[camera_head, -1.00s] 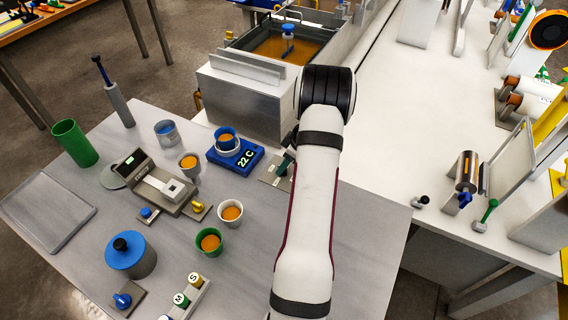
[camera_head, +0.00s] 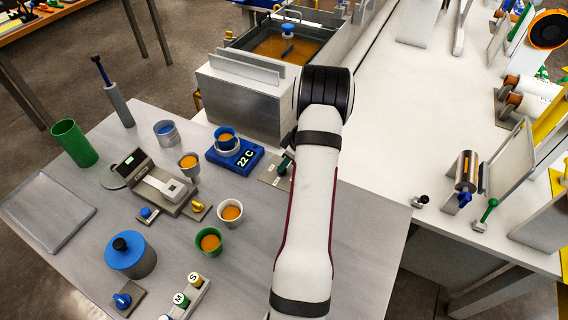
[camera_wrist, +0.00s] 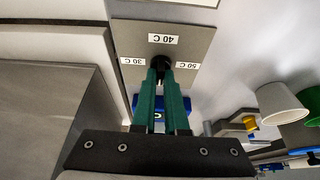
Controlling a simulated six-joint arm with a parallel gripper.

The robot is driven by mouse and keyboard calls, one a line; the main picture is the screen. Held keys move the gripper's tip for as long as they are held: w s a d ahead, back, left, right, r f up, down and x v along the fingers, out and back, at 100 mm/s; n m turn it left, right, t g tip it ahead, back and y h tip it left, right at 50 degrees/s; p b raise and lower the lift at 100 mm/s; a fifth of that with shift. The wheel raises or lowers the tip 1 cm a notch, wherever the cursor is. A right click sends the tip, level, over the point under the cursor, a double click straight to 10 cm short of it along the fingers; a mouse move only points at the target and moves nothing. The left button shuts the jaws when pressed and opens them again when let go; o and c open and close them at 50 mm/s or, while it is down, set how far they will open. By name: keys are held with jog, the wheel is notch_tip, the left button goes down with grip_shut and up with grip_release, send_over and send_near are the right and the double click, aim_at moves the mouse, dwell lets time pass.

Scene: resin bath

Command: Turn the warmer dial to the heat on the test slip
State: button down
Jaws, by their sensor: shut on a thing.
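The warmer dial is a dark knob (camera_wrist: 160,64) on a grey plate (camera_wrist: 190,48) in the wrist view. Labels 30 C, 40 C and 50 C surround it, upside down or tilted there. My gripper (camera_wrist: 161,72) has its green fingers closed on the knob. The fingers hide most of the knob, and I cannot tell which label it points to. In the head view my gripper (camera_head: 287,160) is mostly behind my arm, over the plate (camera_head: 270,172). The blue warmer (camera_head: 250,163) beside it reads 22 C and carries a blue cup (camera_head: 226,136). I cannot make out the test slip.
A resin bath (camera_head: 285,48) stands behind the plate. Cups of orange resin, a white one (camera_head: 230,212) and a green one (camera_head: 209,241), stand in front of the warmer. A scale (camera_head: 165,190) is to the left. Bare table lies left of my arm near the front.

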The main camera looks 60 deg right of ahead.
jog(key=m+h, duration=0.1)
jog(key=m, duration=0.1)
jog(key=m+h, duration=0.1)
jog(key=m, duration=0.2)
jog(key=shift+a+m+g, duration=0.2)
jog(key=shift+m+g, duration=0.1)
jog(key=shift+w+m+g+h, duration=0.1)
jog(key=shift+m+g+h, duration=0.25)
jog(key=shift+m, duration=0.85)
jog(key=shift+m+g+h, duration=0.15)
jog(key=shift+m+h, duration=0.4)
jog(key=shift+m, duration=0.65)
jog(key=c, duration=0.9)
grip_release()
jog(key=shift+c, duration=0.2)
